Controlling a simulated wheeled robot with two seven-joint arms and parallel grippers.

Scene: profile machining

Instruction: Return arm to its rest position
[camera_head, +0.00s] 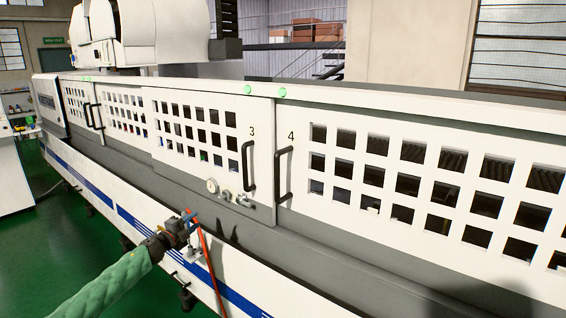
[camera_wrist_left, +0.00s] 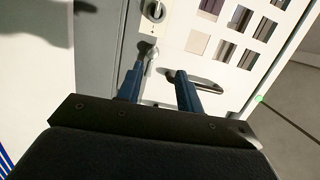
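My left arm in its green sleeve (camera_head: 112,284) reaches in from the lower left of the head view. My left gripper (camera_head: 189,215) is in front of the lower edge of the long white machine (camera_head: 395,255). In the left wrist view its two blue fingers (camera_wrist_left: 160,73) stand apart with nothing held between them. Beyond the fingertips are a round gauge (camera_wrist_left: 154,10), a small valve (camera_wrist_left: 151,55) and a dark door handle (camera_wrist_left: 205,81). The fingers look apart from the machine, but the exact distance is unclear. My right arm and right gripper are out of view.
The machine's doors 3 and 4 are shut, with dark handles (camera_head: 247,165) and (camera_head: 284,175). A red hose (camera_head: 211,265) hangs close beside my left gripper. Green floor (camera_head: 75,245) lies open at the left.

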